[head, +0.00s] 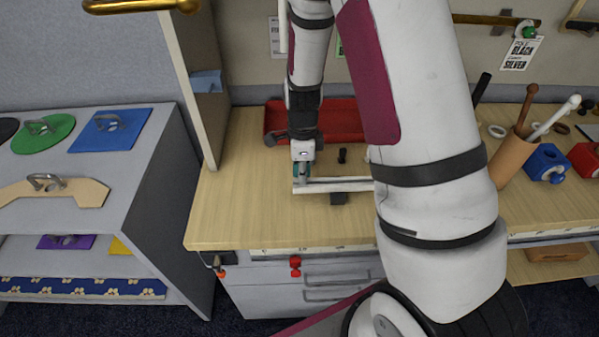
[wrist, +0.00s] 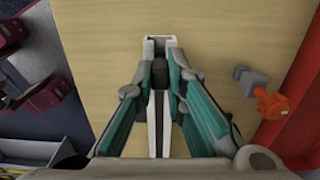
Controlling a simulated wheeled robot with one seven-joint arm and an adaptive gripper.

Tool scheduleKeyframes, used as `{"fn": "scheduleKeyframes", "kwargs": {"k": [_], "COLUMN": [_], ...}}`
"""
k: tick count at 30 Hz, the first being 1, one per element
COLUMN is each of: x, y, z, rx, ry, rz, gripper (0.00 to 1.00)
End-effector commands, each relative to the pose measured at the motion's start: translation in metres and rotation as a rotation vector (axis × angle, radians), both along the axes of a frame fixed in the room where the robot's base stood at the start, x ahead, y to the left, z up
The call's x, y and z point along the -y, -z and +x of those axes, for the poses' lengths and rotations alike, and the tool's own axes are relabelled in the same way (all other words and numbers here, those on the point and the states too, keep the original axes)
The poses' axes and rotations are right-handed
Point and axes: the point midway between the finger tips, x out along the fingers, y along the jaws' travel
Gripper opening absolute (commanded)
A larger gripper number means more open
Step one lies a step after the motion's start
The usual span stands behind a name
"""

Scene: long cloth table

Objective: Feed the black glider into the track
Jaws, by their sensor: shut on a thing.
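The white track (head: 335,185) lies left to right over the table, on a dark support, its right part behind my arm. In the wrist view the track (wrist: 163,43) runs up the middle, with a slot along it and its end just past my fingertips. My gripper (head: 302,177) points down at the track's left end. In the wrist view its teal-sided fingers (wrist: 160,66) close on a small black glider (wrist: 160,74), which lines up with the slot. Fingers hide its sides; I cannot tell how far it sits inside the track.
A red tray (head: 345,121) lies behind my gripper. A small dark piece (head: 342,155) stands before it. The wrist view shows an orange knobbed piece (wrist: 272,103) at right. An upright wooden panel (head: 196,85) stands left. The table's front left is clear.

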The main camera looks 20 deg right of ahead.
Motion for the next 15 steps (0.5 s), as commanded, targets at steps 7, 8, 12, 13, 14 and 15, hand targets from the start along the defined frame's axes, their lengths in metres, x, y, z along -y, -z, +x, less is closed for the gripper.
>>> {"fn": "scheduleKeyframes", "kwargs": {"k": [7,8,12,13,14,15], "x": [0.006,0.006,0.009,0.010,0.010,0.011], "y": [0.000,0.000,0.000,0.000,0.000,0.000], "z": [-0.002,-0.003,-0.004,-0.004,-0.004,-0.005], "rx": [0.000,0.000,0.000,0.000,0.000,0.000], "ry": [0.002,0.002,0.002,0.002,0.001,0.001], "rz": [0.000,0.000,0.000,0.000,0.000,0.000], "gripper": [0.00,0.00,0.00,0.00,0.00,0.00]}}
